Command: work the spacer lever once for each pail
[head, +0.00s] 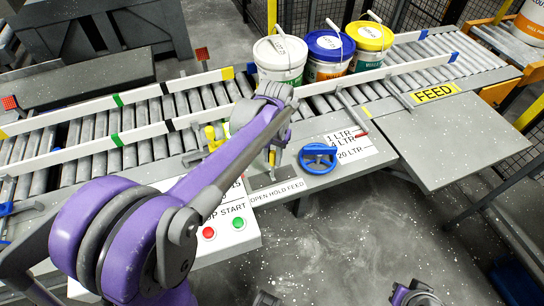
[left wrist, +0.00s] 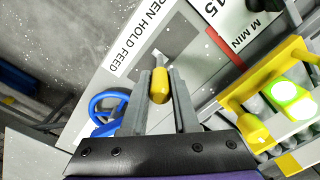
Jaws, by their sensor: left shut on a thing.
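The spacer lever, a grey stem with a yellow grip (left wrist: 160,86), stands on the panel lettered OPEN HOLD FEED. My left gripper (left wrist: 160,78) is shut on the grip, one finger on each side; in the head view the gripper (head: 271,150) is partly hidden by my arm.
A blue handwheel (head: 318,157) sits right of the lever, beside a litre scale (head: 345,143). Red (head: 208,233) and green (head: 238,223) buttons lie in front. White guide rails (head: 150,132) run along the roller conveyor (head: 75,137). Another pail (head: 531,22) stands at top right.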

